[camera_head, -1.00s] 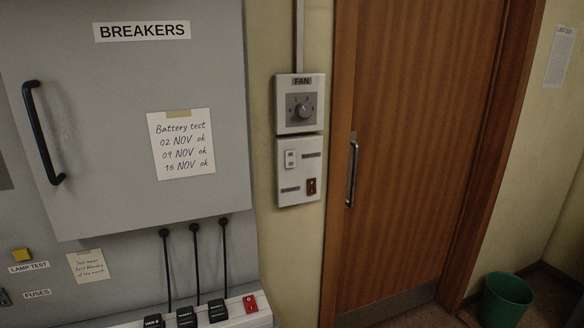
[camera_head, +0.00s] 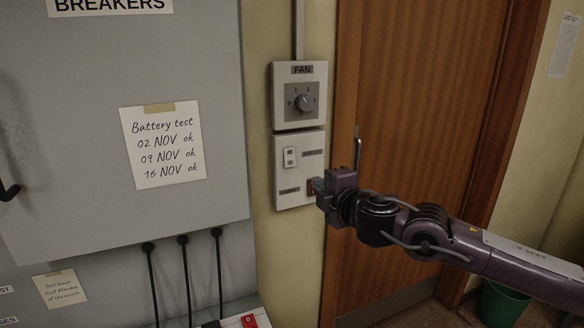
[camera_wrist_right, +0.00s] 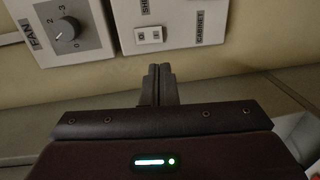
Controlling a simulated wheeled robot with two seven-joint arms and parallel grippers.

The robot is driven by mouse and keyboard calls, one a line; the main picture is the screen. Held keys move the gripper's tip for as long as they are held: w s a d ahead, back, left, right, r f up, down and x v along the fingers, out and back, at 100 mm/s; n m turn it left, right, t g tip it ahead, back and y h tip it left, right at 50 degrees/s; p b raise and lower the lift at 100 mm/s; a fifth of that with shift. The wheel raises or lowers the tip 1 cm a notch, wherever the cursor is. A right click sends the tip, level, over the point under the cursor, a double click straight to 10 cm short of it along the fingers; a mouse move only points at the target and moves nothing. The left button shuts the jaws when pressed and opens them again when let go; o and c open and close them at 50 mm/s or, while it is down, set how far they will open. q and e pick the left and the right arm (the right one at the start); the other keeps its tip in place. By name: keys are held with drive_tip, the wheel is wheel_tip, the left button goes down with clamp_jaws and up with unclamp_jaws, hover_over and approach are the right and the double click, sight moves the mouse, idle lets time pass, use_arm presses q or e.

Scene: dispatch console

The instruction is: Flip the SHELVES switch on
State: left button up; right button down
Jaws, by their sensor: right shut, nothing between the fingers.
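The lower wall plate (camera_head: 286,173) carries a white switch (camera_head: 290,157) at its upper left, and this switch also shows in the right wrist view (camera_wrist_right: 150,35). The label beside it there is cut off and begins "SH" (camera_wrist_right: 145,6). I cannot tell which way the switch is set. A second label reads "CABINET" (camera_wrist_right: 200,26). A red-brown switch (camera_head: 310,187) at the plate's lower right is partly hidden by my gripper. My right gripper (camera_head: 315,186) is shut and empty, in front of the plate's lower right; in the wrist view its fingertips (camera_wrist_right: 160,68) are below the white switch. My left gripper is not in view.
The FAN dial plate (camera_head: 299,97) sits directly above. The grey breaker cabinet (camera_head: 90,75) is to the left, with black cables (camera_head: 184,270) below it. A wooden door (camera_head: 410,100) with a metal handle (camera_head: 357,150) stands right, partly behind my arm.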

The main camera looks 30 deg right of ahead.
drive_tip(key=shift+s+r, duration=0.1)
drive_tip(key=shift+r, duration=0.05)
drive_tip(key=p, duration=0.5)
approach(290, 165)
drive_tip(key=w, duration=0.5)
drive_tip(key=shift+w+d, duration=0.15)
drive_tip(key=shift+w, duration=0.1)
drive_tip(key=shift+w+f, duration=0.4)
drive_tip(key=shift+w, duration=0.25)
